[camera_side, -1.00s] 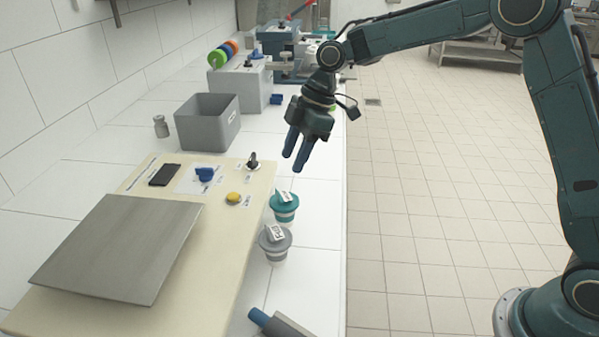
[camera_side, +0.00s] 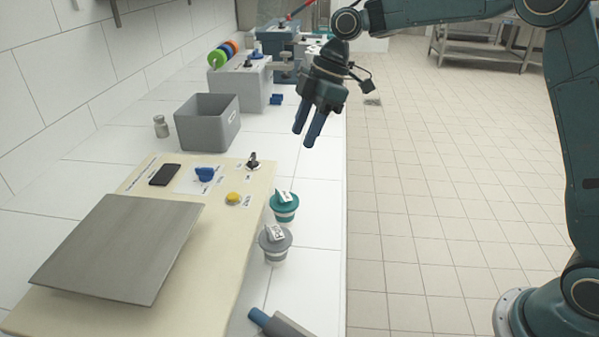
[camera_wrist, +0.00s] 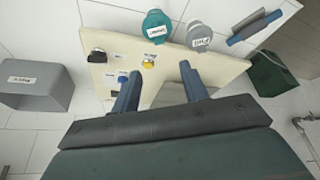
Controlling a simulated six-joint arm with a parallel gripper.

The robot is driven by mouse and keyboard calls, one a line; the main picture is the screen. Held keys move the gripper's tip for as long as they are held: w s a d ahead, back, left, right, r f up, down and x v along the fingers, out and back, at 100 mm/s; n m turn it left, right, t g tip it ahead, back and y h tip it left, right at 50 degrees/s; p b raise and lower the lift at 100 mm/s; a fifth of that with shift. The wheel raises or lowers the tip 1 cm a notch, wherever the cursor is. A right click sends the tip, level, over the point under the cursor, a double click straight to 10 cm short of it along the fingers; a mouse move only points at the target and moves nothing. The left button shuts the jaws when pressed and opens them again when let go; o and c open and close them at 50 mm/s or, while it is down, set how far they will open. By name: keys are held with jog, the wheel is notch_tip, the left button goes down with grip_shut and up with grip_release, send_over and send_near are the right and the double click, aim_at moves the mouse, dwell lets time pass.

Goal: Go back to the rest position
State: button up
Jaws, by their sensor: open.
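My gripper (camera_side: 309,126) is open and empty, with its two blue fingers pointing down over the right edge of the white counter. In the wrist view the fingers of my gripper (camera_wrist: 158,88) are spread apart with nothing between them. A teal lidded cup (camera_side: 284,208) and a grey lidded cup (camera_side: 274,245) stand upright on the counter below and nearer the camera. The teal cup (camera_wrist: 156,27) and grey cup (camera_wrist: 199,36) also show in the wrist view. The gripper touches neither cup.
A cream board (camera_side: 225,265) carries a grey plate (camera_side: 120,245), a dark phone-like item (camera_side: 165,174), a blue piece (camera_side: 206,173) and a yellow piece (camera_side: 233,197). A grey bin (camera_side: 208,124) and machines (camera_side: 282,50) stand behind. The tiled floor (camera_side: 430,190) at right is open.

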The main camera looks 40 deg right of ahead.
jog(key=s+d+r+m+t+h, duration=0.15)
jog(key=s+r+m, duration=0.25)
jog(key=s, duration=0.4)
jog(key=s+d+r+m+t, duration=0.1)
jog(key=s+d+r+m, duration=0.25)
jog(key=s, duration=0.45)
jog(key=s+d+f+m+t+h, duration=0.1)
jog(key=s+d+m, duration=0.1)
jog(key=s, duration=0.6)
jog(key=s+d+f+m+t+h, duration=0.1)
jog(key=s+d+f+m, duration=0.1)
jog(key=s+m, duration=0.3)
jog(key=shift+s+d+f+h, duration=0.3)
jog(key=shift+s+d, duration=0.4)
jog(key=shift+s, duration=1.15)
